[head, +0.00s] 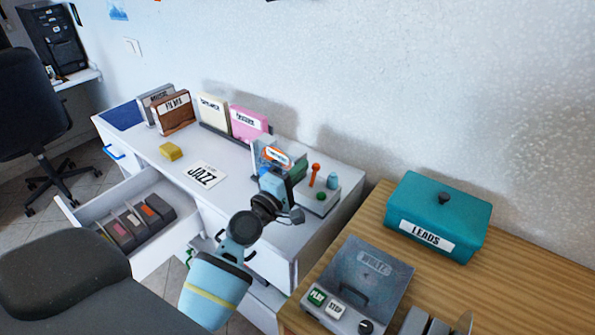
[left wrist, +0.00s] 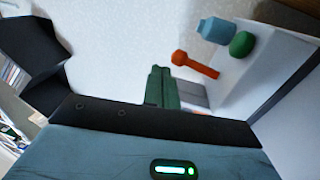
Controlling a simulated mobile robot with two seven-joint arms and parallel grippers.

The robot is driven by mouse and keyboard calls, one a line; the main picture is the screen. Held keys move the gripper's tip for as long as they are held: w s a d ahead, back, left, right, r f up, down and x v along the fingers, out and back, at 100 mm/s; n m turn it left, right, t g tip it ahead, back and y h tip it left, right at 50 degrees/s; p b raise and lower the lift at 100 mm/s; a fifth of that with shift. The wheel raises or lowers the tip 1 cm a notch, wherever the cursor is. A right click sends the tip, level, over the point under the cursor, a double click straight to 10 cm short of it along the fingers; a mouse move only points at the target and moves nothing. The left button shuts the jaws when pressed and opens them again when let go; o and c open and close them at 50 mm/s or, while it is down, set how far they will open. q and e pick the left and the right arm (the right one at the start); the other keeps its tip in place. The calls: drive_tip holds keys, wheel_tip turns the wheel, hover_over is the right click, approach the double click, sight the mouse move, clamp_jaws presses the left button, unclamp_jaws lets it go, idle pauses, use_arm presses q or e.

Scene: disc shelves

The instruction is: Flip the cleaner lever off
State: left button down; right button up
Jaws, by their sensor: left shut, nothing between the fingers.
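The cleaner (head: 318,201) is a light grey box at the right end of the white cabinet. Its orange lever (head: 315,172) stands up with a round knob, leaning slightly. A blue knob (head: 333,180) and a green button (head: 321,196) are beside it. My left gripper (head: 299,168) is just left of the lever, with its green fingers shut and empty. In the left wrist view the shut fingers (left wrist: 161,72) point near the orange lever (left wrist: 195,64), with a small gap seeming to separate them. The blue knob (left wrist: 215,31) and green button (left wrist: 241,44) lie beyond. My right gripper is not in view.
A clear holder with an orange label (head: 277,156) stands behind my gripper. A pink sleeve (head: 248,123), a cream sleeve (head: 213,112) and a JAZZ card (head: 202,175) are further left. An open drawer (head: 90,205) juts out. A teal LEADS box (head: 440,215) sits on the wooden table.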

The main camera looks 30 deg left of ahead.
use_arm(q)
drive_tip(key=b+v, duration=0.1)
drive_tip(key=v, duration=0.7)
drive_tip(key=shift+w, duration=0.1)
idle(0.4)
